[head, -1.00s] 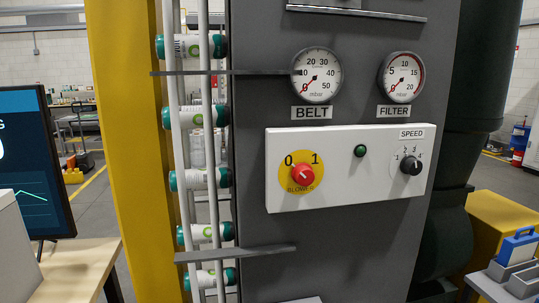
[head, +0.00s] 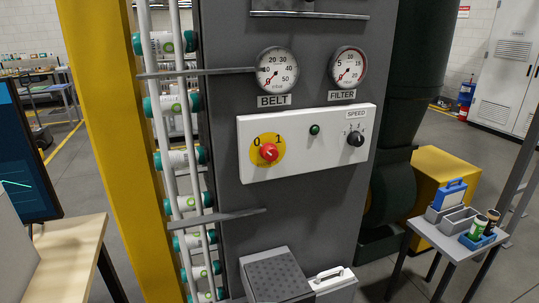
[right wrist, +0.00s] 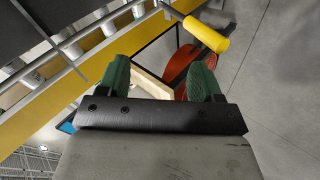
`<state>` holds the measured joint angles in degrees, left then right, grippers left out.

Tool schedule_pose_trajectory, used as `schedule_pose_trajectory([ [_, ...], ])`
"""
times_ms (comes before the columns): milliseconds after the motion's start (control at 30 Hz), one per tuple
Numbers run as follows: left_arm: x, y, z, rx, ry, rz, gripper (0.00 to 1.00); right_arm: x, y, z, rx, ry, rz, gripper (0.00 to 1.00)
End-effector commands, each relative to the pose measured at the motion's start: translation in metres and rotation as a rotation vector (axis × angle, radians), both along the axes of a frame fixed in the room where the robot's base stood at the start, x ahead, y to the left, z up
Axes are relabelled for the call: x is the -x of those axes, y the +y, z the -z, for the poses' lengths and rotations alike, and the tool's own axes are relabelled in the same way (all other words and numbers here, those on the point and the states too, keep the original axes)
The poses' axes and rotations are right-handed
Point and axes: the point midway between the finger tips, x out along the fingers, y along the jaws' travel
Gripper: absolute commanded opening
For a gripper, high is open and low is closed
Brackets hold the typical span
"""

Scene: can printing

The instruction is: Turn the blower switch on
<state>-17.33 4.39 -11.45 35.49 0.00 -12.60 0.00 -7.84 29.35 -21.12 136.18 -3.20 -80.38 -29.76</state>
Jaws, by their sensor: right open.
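The blower switch (head: 268,152) is a red rotary knob on a yellow disc marked 0 and 1. It is on the left of a white control panel (head: 343,118) in the head view. Its exact pointer direction is too small to tell. My right gripper (right wrist: 159,78) shows in the right wrist view, with two green fingers spread apart and nothing between them. The switch is not visible in that view, and neither gripper shows in the head view.
The panel also has a dark green lamp (head: 314,129) and a black speed knob (head: 355,139). The belt gauge (head: 277,69) and filter gauge (head: 347,66) are above. Cans fill a rail chute at left. A side table (head: 437,238) stands at right.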

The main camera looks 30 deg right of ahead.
Motion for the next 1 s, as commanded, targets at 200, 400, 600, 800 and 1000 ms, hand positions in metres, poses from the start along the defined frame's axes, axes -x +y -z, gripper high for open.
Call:
schedule_pose_trajectory([
  [200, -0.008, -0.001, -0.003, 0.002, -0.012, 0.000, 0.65, -0.070, -0.029, -0.085, 0.612, -0.249, -0.388, 0.65],
  [400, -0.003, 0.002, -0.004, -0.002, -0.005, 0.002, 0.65, -0.111, -0.082, -0.178, 1.328, -0.330, -0.606, 0.65],
  [600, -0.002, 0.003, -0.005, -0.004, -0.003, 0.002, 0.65, -0.119, -0.127, -0.237, 1.760, -0.258, -0.652, 0.65],
  [800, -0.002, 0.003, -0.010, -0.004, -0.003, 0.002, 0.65, -0.126, -0.140, -0.252, 1.860, -0.225, -0.660, 0.65],
  [1000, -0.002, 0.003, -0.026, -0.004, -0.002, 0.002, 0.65, -0.157, -0.147, -0.254, 1.855, -0.225, -0.659, 0.65],
])
